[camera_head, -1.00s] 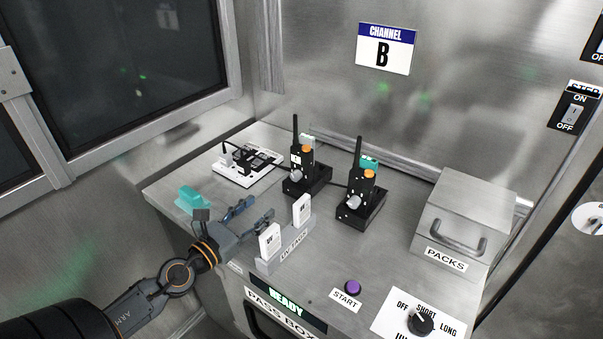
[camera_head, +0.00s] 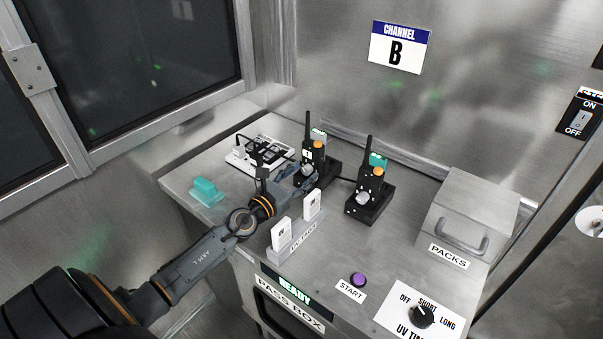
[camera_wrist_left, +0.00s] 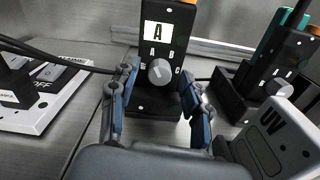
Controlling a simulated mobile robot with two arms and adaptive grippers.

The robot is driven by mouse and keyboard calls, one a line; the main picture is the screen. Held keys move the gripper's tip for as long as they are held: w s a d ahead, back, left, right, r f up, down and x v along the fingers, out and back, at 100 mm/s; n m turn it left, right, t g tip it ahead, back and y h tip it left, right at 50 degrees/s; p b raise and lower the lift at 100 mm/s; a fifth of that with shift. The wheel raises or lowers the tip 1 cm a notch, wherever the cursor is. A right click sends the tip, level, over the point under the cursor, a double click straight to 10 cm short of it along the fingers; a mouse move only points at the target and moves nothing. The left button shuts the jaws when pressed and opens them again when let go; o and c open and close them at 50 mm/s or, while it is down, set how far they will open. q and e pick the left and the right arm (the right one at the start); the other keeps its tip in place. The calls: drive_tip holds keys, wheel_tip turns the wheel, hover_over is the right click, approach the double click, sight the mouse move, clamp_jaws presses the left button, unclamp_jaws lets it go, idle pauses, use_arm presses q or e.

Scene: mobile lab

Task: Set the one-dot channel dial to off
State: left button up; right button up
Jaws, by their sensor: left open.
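Two black radios with orange tops stand in black holders on the bench. The left radio (camera_head: 314,158) shows a white "A" display and a grey dial (camera_wrist_left: 160,72) with small letters around it in the left wrist view. A white dot shows low on its front there. The right radio (camera_head: 371,185) has its own pale dial (camera_head: 362,198); its dots are too small to count surely. My left gripper (camera_head: 298,179) is open in front of the left radio. In the left wrist view its fingers (camera_wrist_left: 157,92) stand either side of that dial, with no clear contact. The dial's exact setting is unclear.
A UV tags rack (camera_head: 296,244) with white tags stands just right of my left wrist. A teal block (camera_head: 207,192) and a white switch panel (camera_head: 239,158) lie left. A packs box (camera_head: 481,212) stands right. Bare bench lies before the right radio.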

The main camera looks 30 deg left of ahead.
use_arm(q)
drive_tip(key=shift+w, duration=0.1)
use_arm(e)
drive_tip(key=shift+s+d, duration=0.2)
drive_tip(key=shift+d, duration=0.05)
use_arm(q)
drive_tip(key=shift+c, duration=0.8)
clamp_jaws()
use_arm(e)
drive_tip(key=shift+s, duration=0.2)
use_arm(q)
drive_tip(key=n, duration=0.5)
drive_tip(key=shift+n, duration=0.4)
drive_tip(key=n+p, duration=0.1)
drive_tip(key=n, duration=0.4)
drive_tip(key=shift+a, duration=0.1)
drive_tip(key=shift+n, duration=0.5)
use_arm(e)
drive_tip(key=shift+a+r, duration=0.2)
drive_tip(key=shift+r, duration=0.45)
drive_tip(key=shift+w+d, duration=0.1)
drive_tip(key=shift+d, duration=0.05)
